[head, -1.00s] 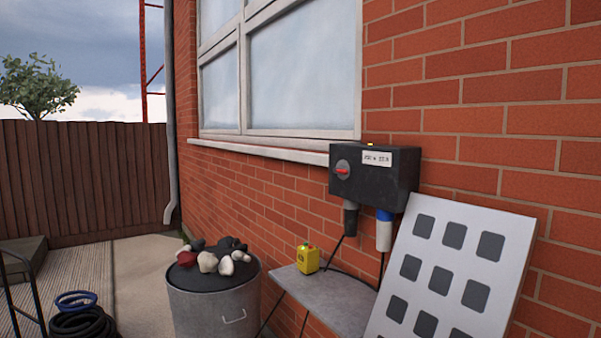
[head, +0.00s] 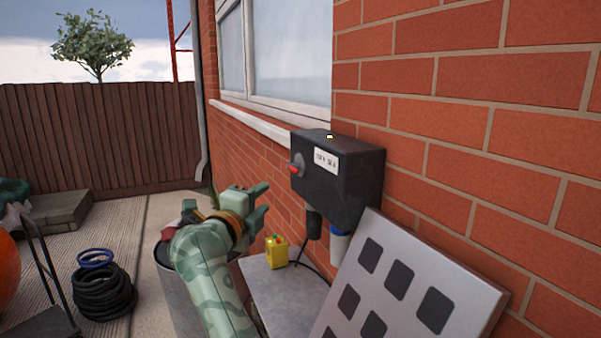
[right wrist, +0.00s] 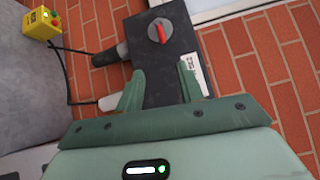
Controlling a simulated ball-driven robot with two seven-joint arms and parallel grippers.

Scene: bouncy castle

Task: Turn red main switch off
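The red main switch (head: 294,169) is a red handle on a grey round plate, on the face of a black box (head: 352,182) on the brick wall. In the right wrist view the red switch (right wrist: 161,33) lies beyond my fingertips, and the black box (right wrist: 158,72) fills the middle. My right gripper (head: 262,202) is left of and slightly below the switch in the head view. In the right wrist view my right gripper (right wrist: 160,78) has its green fingers apart, with nothing between them and not touching the switch. My left gripper is out of view.
A white panel with dark squares (head: 465,287) leans below the box. A yellow box (head: 276,252) stands on a grey table (head: 285,295). Cable plugs (head: 314,223) hang under the black box. A metal bin (head: 180,300) is partly hidden behind my arm.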

